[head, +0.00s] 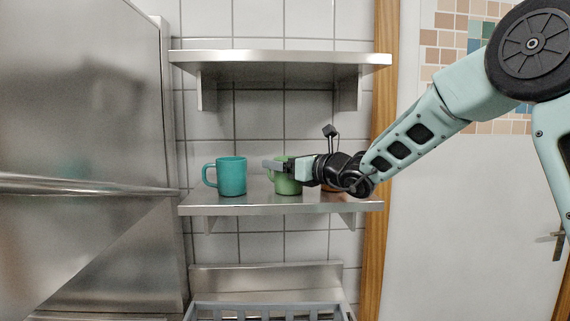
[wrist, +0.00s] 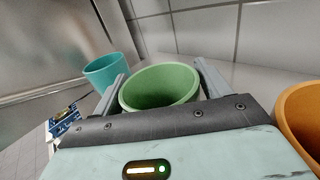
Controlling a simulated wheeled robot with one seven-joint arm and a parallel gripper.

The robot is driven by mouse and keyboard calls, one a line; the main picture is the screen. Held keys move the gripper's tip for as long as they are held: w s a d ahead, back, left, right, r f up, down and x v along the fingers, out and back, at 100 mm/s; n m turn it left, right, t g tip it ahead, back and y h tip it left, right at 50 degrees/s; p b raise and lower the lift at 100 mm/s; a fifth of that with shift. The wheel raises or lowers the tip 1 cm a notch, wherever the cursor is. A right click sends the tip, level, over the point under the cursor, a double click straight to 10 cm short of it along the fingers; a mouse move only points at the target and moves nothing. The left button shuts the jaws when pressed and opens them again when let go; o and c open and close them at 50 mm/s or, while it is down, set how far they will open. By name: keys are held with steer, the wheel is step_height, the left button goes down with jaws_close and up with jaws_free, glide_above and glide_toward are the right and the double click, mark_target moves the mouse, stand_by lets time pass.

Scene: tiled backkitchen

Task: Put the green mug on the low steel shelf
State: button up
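The green mug (head: 287,182) is upright at the low steel shelf (head: 240,210), its base level with the shelf top; I cannot tell whether it bears fully on the shelf. My gripper (head: 272,165) reaches in from the right at rim height, partly hiding the mug. In the wrist view, the green mug (wrist: 160,88) sits between the two fingers of my gripper (wrist: 161,70), which lie close against both sides and look shut on it. The mug's handle is hidden.
A teal mug (head: 231,176) stands left of the green one. An orange mug (wrist: 299,115) is close on the right, mostly behind my wrist in the head view. An upper steel shelf (head: 280,60) hangs above. A grey rack (head: 270,312) is below; a steel cabinet (head: 90,130) is at left.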

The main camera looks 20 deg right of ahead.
steer(key=shift+r, duration=0.1)
steer(key=shift+s+d, duration=0.2)
steer(key=shift+s, duration=0.05)
steer(key=b+v, duration=0.5)
steer(key=v, duration=0.6)
steer(key=shift+s+d, duration=0.1)
steer(key=shift+s, duration=0.05)
